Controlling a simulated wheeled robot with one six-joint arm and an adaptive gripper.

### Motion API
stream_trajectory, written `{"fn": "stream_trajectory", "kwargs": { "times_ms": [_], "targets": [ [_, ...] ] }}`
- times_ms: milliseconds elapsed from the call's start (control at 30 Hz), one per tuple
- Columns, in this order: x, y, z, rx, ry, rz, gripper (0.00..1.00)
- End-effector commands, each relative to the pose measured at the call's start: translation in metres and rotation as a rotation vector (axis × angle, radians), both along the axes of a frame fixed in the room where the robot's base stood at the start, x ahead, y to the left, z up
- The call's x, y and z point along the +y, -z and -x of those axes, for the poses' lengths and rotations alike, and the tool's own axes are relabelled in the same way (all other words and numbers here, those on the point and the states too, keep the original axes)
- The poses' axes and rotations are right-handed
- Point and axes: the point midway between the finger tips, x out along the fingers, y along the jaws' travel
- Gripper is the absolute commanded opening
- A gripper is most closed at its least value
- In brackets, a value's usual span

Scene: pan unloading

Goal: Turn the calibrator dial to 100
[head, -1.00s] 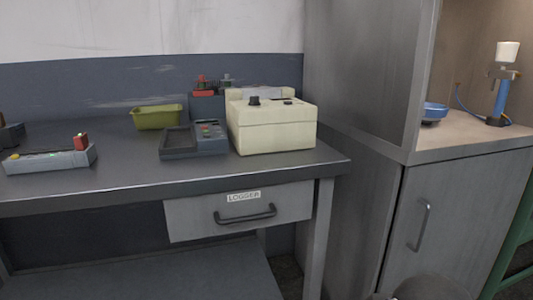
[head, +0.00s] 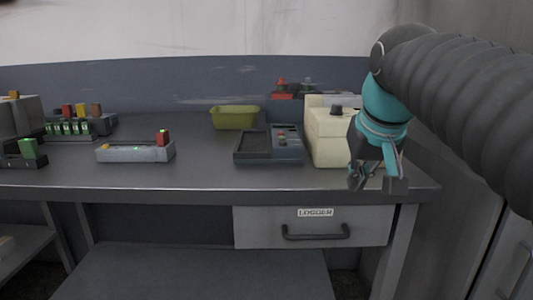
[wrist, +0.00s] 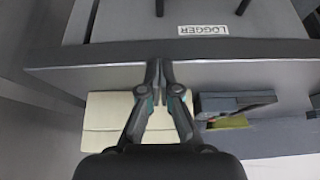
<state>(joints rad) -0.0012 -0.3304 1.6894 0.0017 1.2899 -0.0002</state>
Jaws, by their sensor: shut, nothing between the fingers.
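A cream box (head: 322,148) with a black dial (head: 336,110) on its top stands at the right end of the bench; it looks like the calibrator. The dial's setting is too small to read. My gripper (head: 376,184) hangs in front of the box and hides its right part. In the wrist view my gripper (wrist: 160,78) is shut and empty, its fingertips together over the bench's front edge. The cream box (wrist: 102,115) is partly behind the fingers there, and no dial shows.
A dark device with a tray (head: 266,148) stands left of the box, with an olive bin (head: 235,118) behind it. A grey block with lights (head: 135,153) and a rack (head: 82,124) are further left. The drawer marked LOGGER (head: 314,228) is closed. A tall cabinet is at the right.

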Motion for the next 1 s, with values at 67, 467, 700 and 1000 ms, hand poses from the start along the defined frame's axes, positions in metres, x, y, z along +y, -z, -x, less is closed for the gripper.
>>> {"fn": "stream_trajectory", "kwargs": {
  "times_ms": [67,467,700,1000],
  "targets": [
    [-0.001,-0.027,-0.02,-0.002,0.001,0.0,0.0],
    [-0.007,-0.137,-0.097,-0.004,0.003,-0.001,0.0],
    [-0.009,-0.168,-0.122,-0.005,0.003,0.001,0.0],
    [-0.011,-0.177,-0.129,-0.006,0.002,0.001,0.0]
  ]
}}
